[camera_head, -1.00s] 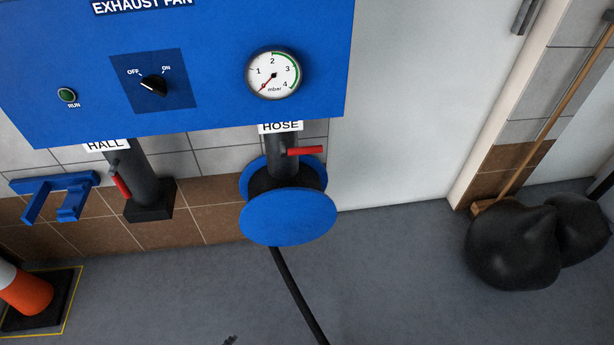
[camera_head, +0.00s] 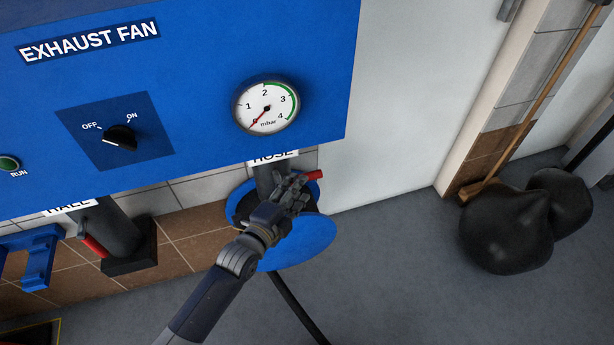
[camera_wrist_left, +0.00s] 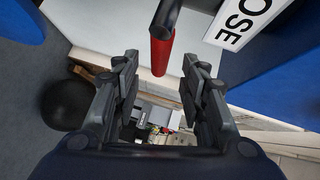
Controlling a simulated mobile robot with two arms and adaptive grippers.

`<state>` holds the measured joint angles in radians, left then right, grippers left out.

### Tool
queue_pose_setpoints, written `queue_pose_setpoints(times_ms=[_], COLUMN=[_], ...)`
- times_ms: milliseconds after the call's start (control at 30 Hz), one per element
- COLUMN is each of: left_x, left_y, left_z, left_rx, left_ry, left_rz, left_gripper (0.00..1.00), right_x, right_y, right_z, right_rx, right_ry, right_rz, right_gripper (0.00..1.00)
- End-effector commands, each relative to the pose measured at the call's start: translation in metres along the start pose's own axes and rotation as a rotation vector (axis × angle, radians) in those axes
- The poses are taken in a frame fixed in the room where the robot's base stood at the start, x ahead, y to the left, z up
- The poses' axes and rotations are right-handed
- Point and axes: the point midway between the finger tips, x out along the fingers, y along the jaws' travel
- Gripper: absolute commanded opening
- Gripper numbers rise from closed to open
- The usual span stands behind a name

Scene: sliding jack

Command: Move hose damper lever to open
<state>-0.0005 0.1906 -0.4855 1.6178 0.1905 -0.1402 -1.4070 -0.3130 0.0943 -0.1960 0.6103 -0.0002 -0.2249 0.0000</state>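The red hose damper lever (camera_head: 314,175) sticks out to the right from the dark pipe under the HOSE label (camera_head: 272,158). My left gripper (camera_head: 297,186) is at the lever and hides part of it and of the pipe. In the left wrist view the red lever (camera_wrist_left: 161,54) extends from a black stub and lies between the two fingertips in the picture. The left gripper (camera_wrist_left: 160,70) is open there, with a gap on both sides of the lever. I cannot tell how deep the lever is between the fingers. My right gripper is in neither view.
The blue hose reel (camera_head: 305,243) is just below and behind my left forearm. The blue exhaust fan panel (camera_head: 200,80) with its pressure gauge (camera_head: 266,107) is above. The hall damper lever (camera_head: 93,246) is at left. Black bags (camera_head: 512,232) and a broom (camera_head: 545,90) stand at right.

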Motion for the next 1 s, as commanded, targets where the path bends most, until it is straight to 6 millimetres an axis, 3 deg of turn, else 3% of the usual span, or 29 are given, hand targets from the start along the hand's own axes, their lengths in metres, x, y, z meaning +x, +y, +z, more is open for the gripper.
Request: queue_pose_setpoints(times_ms=[100,333,800,833,1000], left_x=[0.023,0.052,0.063,0.063,0.063], left_y=[0.000,0.000,0.000,0.000,0.000], left_z=[0.000,0.000,0.000,0.000,0.000], left_rx=[-0.001,-0.001,-0.001,-0.001,-0.001], left_ry=[0.000,0.000,0.000,0.000,-0.001], left_rz=[0.000,-0.001,0.001,0.001,0.001], left_gripper=[0.39,0.39,0.39,0.37,0.00], right_x=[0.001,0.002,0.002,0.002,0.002], right_y=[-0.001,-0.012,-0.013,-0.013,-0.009], right_z=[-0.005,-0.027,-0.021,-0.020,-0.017], right_rx=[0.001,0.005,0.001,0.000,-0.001], right_ry=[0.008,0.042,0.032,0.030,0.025], right_rz=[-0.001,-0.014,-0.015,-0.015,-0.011], right_gripper=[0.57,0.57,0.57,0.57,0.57])
